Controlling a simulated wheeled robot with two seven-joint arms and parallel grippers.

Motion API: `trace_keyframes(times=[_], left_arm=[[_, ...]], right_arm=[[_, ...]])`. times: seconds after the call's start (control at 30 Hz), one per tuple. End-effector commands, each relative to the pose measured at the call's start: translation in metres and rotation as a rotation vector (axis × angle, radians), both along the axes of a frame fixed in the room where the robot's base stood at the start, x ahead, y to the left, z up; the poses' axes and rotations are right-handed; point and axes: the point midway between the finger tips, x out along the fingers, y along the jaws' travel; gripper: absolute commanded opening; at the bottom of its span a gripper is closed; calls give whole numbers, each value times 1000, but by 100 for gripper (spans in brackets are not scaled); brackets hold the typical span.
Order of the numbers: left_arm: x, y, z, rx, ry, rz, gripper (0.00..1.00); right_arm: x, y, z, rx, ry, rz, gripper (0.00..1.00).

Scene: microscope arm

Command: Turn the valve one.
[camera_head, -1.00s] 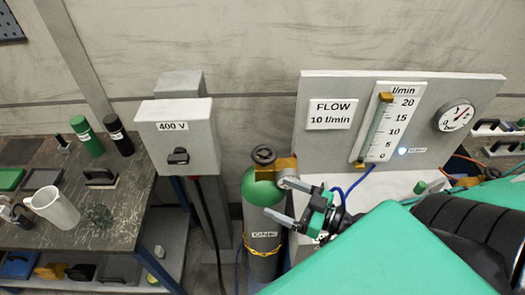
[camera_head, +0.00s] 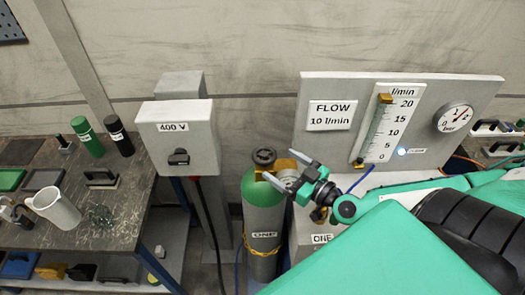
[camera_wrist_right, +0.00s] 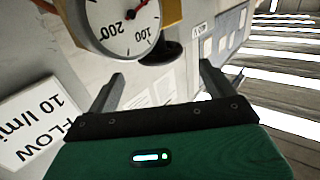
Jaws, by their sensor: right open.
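A green-topped grey cylinder (camera_head: 263,220) labelled ONE stands right of the grey 400 V box. On its top is a black handwheel (camera_head: 264,156), beside a brass-coloured fitting (camera_head: 285,163). My right gripper (camera_head: 283,166) is open and empty, its fingertips close to the fitting, just right of the wheel. In the right wrist view, the open jaws (camera_wrist_right: 160,76) point at a round dial (camera_wrist_right: 124,25) with a red needle; the dark wheel (camera_wrist_right: 160,52) shows partly behind it. Whether a finger touches anything cannot be told. My left gripper is not in view.
The 400 V box (camera_head: 177,135) stands left of the cylinder. The flow panel (camera_head: 345,85), with scale and bar gauge (camera_head: 455,118), rises behind my right arm. A workbench (camera_head: 118,215) with a white mug (camera_head: 57,208) is at left. A yellow chain crosses the cylinder.

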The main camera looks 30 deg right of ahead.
Motion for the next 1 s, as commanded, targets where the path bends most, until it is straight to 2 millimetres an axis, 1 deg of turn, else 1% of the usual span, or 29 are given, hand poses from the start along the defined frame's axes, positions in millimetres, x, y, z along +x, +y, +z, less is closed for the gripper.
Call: trace_keyframes(times=[0.03, 0.3, 0.6, 0.8, 1.0], left_arm=[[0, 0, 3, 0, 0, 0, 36], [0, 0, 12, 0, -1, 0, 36], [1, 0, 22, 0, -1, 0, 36], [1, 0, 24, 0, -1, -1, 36], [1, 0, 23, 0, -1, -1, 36]], right_arm=[[6, 1, 2, 2, -4, -3, 86], [36, 9, 3, 2, -3, -3, 86], [66, 18, 2, 1, -2, -1, 86], [75, 20, 0, 1, 0, 0, 86], [77, 21, 0, 1, 1, 1, 86]])
